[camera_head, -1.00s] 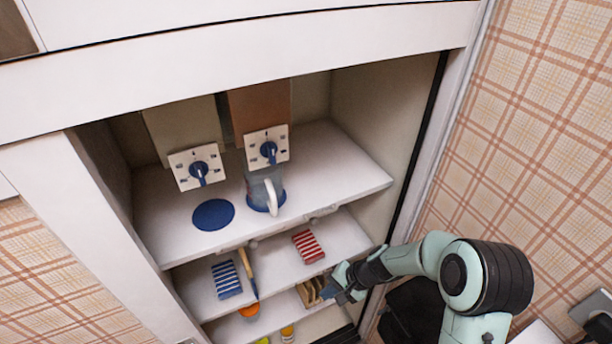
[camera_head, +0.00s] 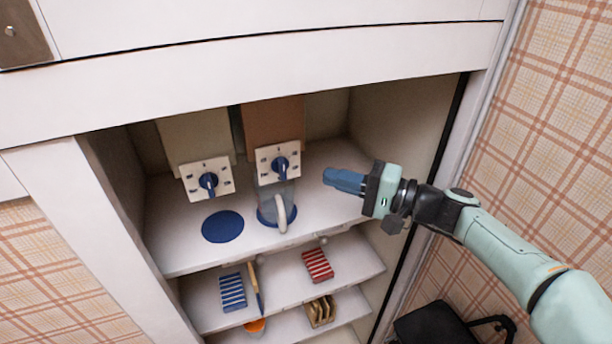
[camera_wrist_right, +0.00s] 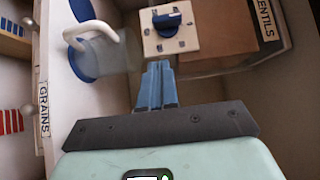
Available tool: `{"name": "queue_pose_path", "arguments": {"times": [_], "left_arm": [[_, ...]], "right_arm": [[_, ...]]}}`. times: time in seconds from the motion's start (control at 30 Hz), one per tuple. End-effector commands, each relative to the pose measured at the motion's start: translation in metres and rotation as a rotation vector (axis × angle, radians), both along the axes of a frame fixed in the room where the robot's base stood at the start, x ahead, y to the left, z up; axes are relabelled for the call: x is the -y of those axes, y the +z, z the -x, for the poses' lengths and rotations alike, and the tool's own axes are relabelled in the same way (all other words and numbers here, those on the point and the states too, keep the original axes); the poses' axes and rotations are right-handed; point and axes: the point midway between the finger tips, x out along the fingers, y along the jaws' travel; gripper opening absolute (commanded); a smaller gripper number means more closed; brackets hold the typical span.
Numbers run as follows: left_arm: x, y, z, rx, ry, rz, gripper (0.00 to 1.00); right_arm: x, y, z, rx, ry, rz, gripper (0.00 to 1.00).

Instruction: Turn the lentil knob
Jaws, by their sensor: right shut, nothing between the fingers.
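The lentil knob (camera_head: 281,166) is a dark blue dial on a white plate under the brown dispenser (camera_head: 272,122). In the right wrist view the knob (camera_wrist_right: 167,20) lies just beyond my fingertips, and a LENTILS label (camera_wrist_right: 264,18) shows beside it. My right gripper (camera_head: 328,176) is shut and empty, its blue fingers pointing left toward the knob with a gap between. A clear pitcher (camera_head: 268,205) with a white handle stands below the knob. My left gripper is not in view.
A second blue knob (camera_head: 208,182) sits on the left dispenser (camera_head: 195,137). A blue round mat (camera_head: 222,227) lies on the upper shelf. The lower shelf holds a blue striped item (camera_head: 232,292) and a red striped item (camera_head: 318,265). The cabinet's right wall is near my arm.

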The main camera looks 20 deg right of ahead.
Motion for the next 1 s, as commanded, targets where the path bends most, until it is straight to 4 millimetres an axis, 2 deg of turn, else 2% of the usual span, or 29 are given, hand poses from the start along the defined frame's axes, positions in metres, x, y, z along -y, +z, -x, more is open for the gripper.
{"name": "queue_pose_path", "arguments": {"times": [0.13,0.3,0.4,0.83,1.0], "left_arm": [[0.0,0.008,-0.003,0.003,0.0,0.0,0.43],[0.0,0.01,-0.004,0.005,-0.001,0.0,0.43],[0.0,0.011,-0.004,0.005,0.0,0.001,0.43],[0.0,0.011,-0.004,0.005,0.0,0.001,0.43],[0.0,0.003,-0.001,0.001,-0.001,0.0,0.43]], "right_arm": [[-0.024,0.001,-0.019,-0.001,0.004,-0.001,0.0],[-0.047,0.001,-0.016,0.0,0.002,0.0,0.0],[-0.055,0.0,-0.016,0.0,0.001,0.0,0.0],[-0.058,0.0,-0.016,-0.001,0.0,0.001,0.0],[-0.059,-0.003,-0.016,-0.001,0.0,-0.016,0.0]]}}
